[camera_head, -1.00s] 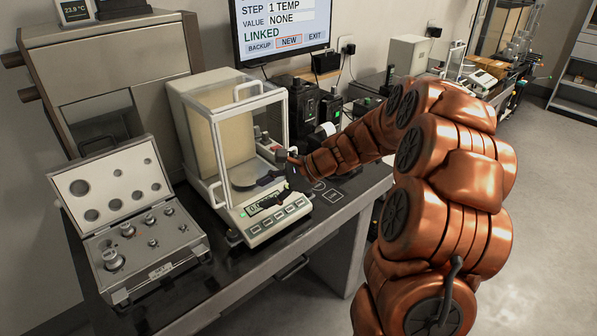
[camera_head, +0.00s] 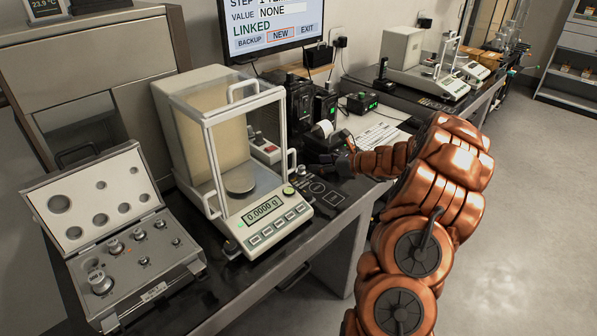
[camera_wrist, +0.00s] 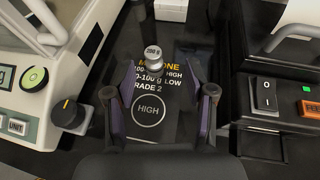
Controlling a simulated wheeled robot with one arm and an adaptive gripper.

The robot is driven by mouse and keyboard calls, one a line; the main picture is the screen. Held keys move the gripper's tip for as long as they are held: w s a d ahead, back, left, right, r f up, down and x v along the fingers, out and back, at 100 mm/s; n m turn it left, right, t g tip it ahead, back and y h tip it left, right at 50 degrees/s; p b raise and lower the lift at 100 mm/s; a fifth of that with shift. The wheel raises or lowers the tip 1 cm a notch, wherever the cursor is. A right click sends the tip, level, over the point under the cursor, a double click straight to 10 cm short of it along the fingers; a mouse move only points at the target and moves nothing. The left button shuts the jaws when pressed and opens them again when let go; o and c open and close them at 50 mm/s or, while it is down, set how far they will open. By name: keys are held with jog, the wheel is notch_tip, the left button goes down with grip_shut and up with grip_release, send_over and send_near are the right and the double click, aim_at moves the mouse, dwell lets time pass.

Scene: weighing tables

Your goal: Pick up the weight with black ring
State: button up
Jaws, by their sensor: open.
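A silver knobbed weight (camera_wrist: 155,58) marked 200 g stands upright on the black printed pad (camera_wrist: 175,105) in the wrist view. I cannot clearly make out a black ring on it. My gripper (camera_wrist: 160,80) is open and empty, with its two purple-sided fingers spread left and right over the pad. The weight is just ahead of the fingertips, roughly centred between them, and I see no contact. In the head view my gripper (camera_head: 338,164) is small and dark beside the balance. Several other weights sit in the open case, the largest (camera_head: 101,283) at its near left.
The balance (camera_head: 268,222) stands left of my gripper and reads 0.0000 g. A black dial (camera_wrist: 68,112) is close to the left finger. A dark box with a switch (camera_wrist: 265,95) is on the right. The weight case (camera_head: 150,290) lies at the left.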

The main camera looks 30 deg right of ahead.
aim_at(304, 167)
jog(key=x, duration=0.2)
jog(key=p+x, duration=0.1)
jog(key=x, duration=0.2)
jog(key=f+x, duration=0.1)
jog(key=x, duration=0.1)
jog(key=shift+s+a, duration=0.1)
jog(key=shift+a, duration=0.4)
jog(key=shift+c, duration=0.5)
grip_shut()
